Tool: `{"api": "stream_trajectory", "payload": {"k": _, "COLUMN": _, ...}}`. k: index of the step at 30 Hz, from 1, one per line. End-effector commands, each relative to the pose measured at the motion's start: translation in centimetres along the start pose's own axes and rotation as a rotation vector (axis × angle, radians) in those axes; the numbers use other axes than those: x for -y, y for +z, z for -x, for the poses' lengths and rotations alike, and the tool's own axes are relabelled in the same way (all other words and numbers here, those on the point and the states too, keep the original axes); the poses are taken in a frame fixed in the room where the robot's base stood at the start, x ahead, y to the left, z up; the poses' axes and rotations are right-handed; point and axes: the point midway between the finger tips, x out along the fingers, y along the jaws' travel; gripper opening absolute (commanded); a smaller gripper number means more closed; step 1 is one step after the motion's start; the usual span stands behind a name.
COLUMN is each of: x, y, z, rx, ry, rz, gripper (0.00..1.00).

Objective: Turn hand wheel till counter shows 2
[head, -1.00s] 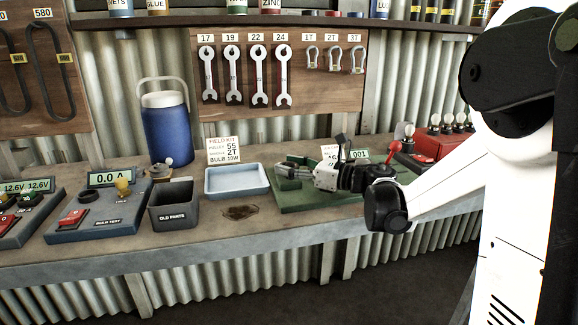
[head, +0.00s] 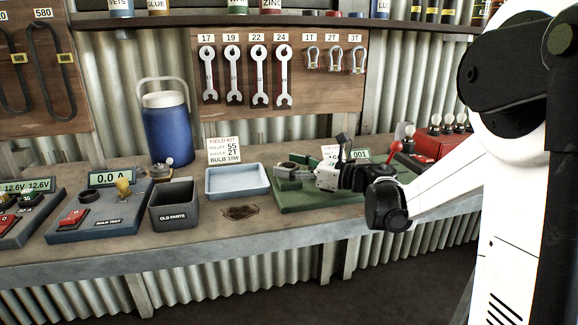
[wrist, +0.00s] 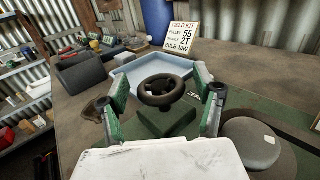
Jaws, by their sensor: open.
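The dark hand wheel (wrist: 162,90) stands on the green base (wrist: 165,122) in the wrist view, between the two green-padded fingers of my gripper (wrist: 161,100). The fingers are open, one on each side of the wheel, with visible gaps to its rim. In the head view my gripper (head: 292,170) is low over the green base (head: 300,199) and points left; it mostly hides the wheel. The counter (head: 360,154) behind my gripper reads 001.
A pale blue tray (head: 237,181) lies left of the green base, with the field kit card (head: 224,150) behind it. An old parts bin (head: 174,205) and a bulb test box (head: 100,212) stand farther left. A red box with bulbs (head: 437,143) is at right.

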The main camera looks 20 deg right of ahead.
Motion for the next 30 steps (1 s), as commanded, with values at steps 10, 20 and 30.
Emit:
{"api": "stream_trajectory", "payload": {"k": 10, "x": 0.1, "y": 0.0, "z": 5.0, "rx": 0.0, "ry": -0.004, "rz": 0.0, "gripper": 0.64}}
{"api": "stream_trajectory", "payload": {"k": 20, "x": 0.1, "y": 0.0, "z": 10.6, "rx": 0.0, "ry": -0.003, "rz": 0.0, "gripper": 0.64}}
{"api": "stream_trajectory", "payload": {"k": 30, "x": 0.0, "y": 0.0, "z": 11.9, "rx": 0.0, "ry": 0.0, "rz": 0.0, "gripper": 0.64}}
